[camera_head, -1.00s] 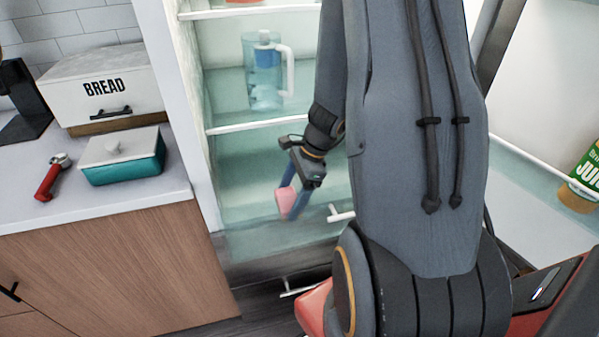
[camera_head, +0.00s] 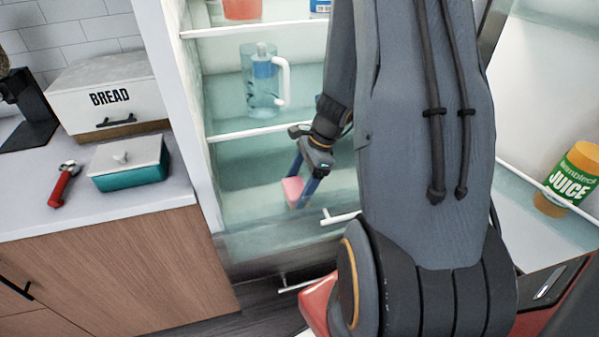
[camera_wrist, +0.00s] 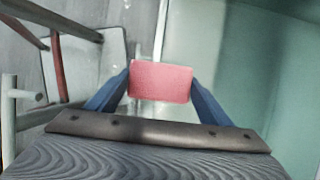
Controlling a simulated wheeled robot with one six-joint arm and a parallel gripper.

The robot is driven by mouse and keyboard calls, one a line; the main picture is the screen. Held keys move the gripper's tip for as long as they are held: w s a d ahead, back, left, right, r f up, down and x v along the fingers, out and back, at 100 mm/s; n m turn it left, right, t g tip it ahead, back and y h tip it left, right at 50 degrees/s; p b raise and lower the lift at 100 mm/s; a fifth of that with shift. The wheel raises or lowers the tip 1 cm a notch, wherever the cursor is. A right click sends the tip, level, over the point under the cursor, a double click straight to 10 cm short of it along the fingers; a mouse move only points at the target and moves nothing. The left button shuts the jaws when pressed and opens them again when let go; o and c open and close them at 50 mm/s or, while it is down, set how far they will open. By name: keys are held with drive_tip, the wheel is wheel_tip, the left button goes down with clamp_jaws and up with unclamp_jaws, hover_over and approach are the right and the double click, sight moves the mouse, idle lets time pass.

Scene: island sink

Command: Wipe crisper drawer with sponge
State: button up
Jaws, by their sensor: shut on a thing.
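A pink sponge (camera_head: 293,191) is held between the two blue fingers of my gripper (camera_head: 302,186). The sponge also shows in the wrist view (camera_wrist: 160,81), with a finger (camera_wrist: 160,84) pressed on each side. The crisper drawer (camera_head: 262,240) is at the bottom of the open fridge, with a white handle on its front. The sponge is over or in the drawer area; I cannot tell whether it touches a drawer surface. My arm hides the right part of the drawer.
A clear pitcher (camera_head: 263,85) stands on the shelf above. The open fridge door on the right holds a juice container (camera_head: 570,178). On the left counter are a bread box (camera_head: 105,92), a teal dish (camera_head: 130,163) and a red-handled tool (camera_head: 64,184).

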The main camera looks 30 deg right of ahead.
drive_tip(key=shift+r+p, duration=1.35)
drive_tip(key=shift+r, duration=0.35)
